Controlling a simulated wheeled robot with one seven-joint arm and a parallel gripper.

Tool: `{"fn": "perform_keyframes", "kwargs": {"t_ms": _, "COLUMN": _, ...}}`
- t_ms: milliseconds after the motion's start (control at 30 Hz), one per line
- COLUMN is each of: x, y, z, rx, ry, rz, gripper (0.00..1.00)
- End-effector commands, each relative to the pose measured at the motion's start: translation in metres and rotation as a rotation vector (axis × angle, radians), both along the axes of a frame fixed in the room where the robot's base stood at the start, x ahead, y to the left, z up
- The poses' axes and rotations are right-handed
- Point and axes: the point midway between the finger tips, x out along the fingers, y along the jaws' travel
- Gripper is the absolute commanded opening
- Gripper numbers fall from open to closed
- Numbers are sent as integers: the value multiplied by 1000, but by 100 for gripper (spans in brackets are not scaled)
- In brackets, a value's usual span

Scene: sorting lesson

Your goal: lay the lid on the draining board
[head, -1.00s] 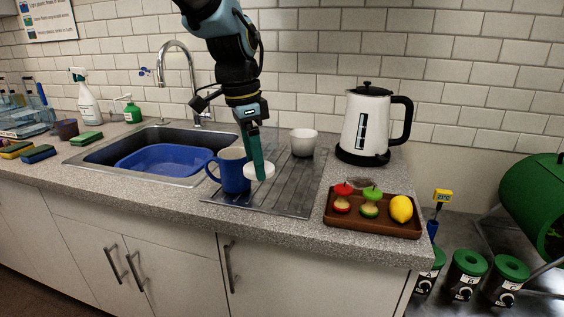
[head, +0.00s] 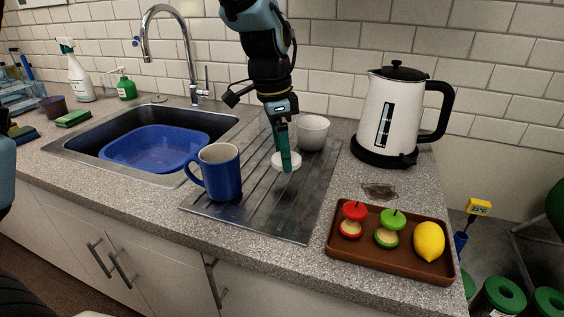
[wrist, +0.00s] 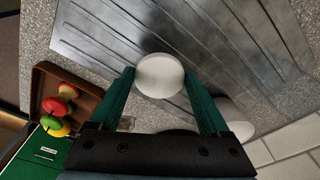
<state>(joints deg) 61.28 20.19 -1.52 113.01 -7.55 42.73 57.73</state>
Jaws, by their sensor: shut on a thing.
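The lid is a small white disc (head: 296,162) between the tips of my gripper (head: 285,166). In the wrist view the green fingers close on both sides of the lid (wrist: 160,75). It is over the grooved metal draining board (head: 300,207), between the blue mug and a white cup. I cannot tell whether the lid touches the board or hangs just above it. One finger hides part of the lid in the head view. The draining board also fills the upper part of the wrist view (wrist: 235,50).
The blue mug (head: 222,178) stands left of my gripper, the white cup (head: 312,134) close behind it. A kettle (head: 392,115) stands at the back right. A brown tray (head: 372,258) holds toy apples and a lemon (head: 429,241). The board's front right is clear.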

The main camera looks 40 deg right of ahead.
Motion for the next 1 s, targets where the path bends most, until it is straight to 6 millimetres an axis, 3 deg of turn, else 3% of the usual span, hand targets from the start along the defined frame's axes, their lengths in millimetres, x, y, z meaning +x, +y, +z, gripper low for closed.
{"fn": "perform_keyframes", "kwargs": {"t_ms": 300, "x": 0, "y": 1, "z": -37, "rx": 1, "ry": 1, "rz": 1, "gripper": 27}}
{"fn": "perform_keyframes", "kwargs": {"t_ms": 733, "x": 0, "y": 0, "z": -44, "rx": 0, "ry": -1, "rz": 1, "gripper": 27}}
{"fn": "perform_keyframes", "kwargs": {"t_ms": 767, "x": 0, "y": 0, "z": -43, "rx": 0, "ry": -1, "rz": 1, "gripper": 83}}
{"fn": "perform_keyframes", "kwargs": {"t_ms": 900, "x": 0, "y": 0, "z": -43, "rx": 0, "ry": -1, "rz": 1, "gripper": 99}}
{"fn": "perform_keyframes", "kwargs": {"t_ms": 1000, "x": 0, "y": 0, "z": -43, "rx": 0, "ry": -1, "rz": 1, "gripper": 100}}
